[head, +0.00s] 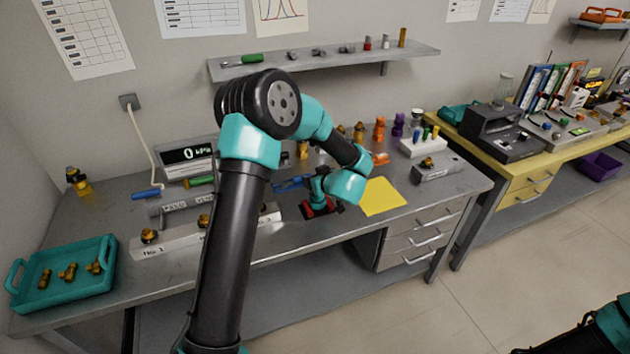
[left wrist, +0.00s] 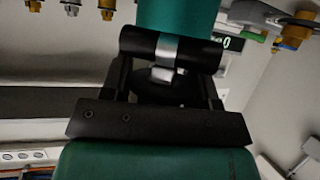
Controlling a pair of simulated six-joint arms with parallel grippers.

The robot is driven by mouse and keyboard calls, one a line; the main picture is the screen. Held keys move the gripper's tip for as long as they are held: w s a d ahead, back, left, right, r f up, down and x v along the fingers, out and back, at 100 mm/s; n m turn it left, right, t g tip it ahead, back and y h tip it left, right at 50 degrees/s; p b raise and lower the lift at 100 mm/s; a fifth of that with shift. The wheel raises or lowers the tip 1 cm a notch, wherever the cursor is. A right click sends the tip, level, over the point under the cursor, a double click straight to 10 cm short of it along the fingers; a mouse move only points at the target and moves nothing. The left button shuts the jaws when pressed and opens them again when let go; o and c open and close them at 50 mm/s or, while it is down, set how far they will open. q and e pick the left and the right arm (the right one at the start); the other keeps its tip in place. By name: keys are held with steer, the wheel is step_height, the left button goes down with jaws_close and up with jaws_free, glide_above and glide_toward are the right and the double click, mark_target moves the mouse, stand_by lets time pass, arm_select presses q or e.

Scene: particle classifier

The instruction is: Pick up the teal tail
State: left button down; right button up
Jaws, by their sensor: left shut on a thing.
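My left gripper (left wrist: 165,78) is shut, with its two dark fingers at a black cylinder with a silver band. A teal round piece (left wrist: 178,14), which looks like the teal tail, joins this cylinder and runs out of the top of the left wrist view. Exactly where the fingers touch is too dark to tell. In the head view my left arm reaches over the middle of the bench, and its teal wrist hides the fingertips and the held piece. A dark red thing (head: 318,209) shows just below that wrist. My right gripper is not in view.
A teal tray (head: 66,304) with brass parts stands at the bench's left end. A white numbered rack (head: 180,238) lies behind my arm. A yellow sheet (head: 382,197) lies right of the wrist. Several coloured fittings line the back, under a wall shelf (head: 330,58).

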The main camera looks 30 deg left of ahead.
arm_select(q)
steer(key=s+d+r, duration=0.1)
steer(key=s+d, duration=0.6)
steer(key=s, duration=0.5)
steer(key=shift+d+r, duration=0.2)
steer(key=shift+d, duration=0.1)
